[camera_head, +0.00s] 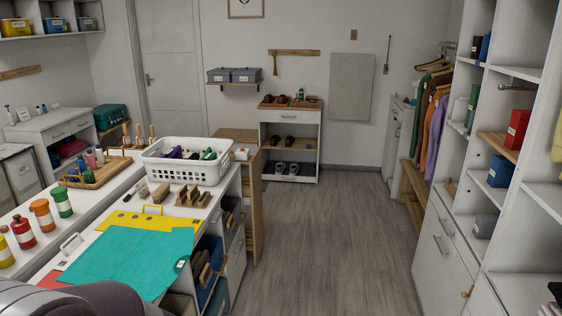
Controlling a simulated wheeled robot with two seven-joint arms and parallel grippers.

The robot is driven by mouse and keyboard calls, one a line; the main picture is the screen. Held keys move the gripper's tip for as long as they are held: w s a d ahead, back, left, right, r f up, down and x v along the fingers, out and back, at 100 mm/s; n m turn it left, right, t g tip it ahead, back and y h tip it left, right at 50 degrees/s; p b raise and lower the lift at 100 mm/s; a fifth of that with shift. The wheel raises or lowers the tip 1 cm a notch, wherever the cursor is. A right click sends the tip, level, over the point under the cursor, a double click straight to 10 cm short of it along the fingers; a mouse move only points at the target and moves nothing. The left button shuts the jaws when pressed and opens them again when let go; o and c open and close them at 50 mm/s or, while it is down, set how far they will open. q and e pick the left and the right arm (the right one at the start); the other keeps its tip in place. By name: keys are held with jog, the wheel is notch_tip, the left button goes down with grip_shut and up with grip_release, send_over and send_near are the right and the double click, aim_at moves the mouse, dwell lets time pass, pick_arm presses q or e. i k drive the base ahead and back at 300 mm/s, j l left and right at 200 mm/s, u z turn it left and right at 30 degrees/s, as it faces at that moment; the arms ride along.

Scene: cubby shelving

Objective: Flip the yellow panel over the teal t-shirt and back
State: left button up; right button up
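The teal t-shirt (130,258) lies flat on the white counter at the lower left, over part of a folding board. A white handle (72,243) stands at the shirt's left side. A corner of a red panel (55,279) shows at the near left. A grey rounded arm link of mine covers the near left corner. Neither gripper can be made out.
Red, orange and green bottles (42,213) stand left of the board. A white basket (185,168) and wooden holders (192,196) stand behind it. Open cubbies (207,262) lie below the counter's right edge. The floor (320,250) is clear, with tall shelving (490,200) at right.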

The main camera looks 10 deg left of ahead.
aim_at(121, 218)
jog(key=i+u, duration=0.1)
jog(key=i, duration=0.65)
jog(key=i+l+u, duration=0.15)
jog(key=i, duration=0.6)
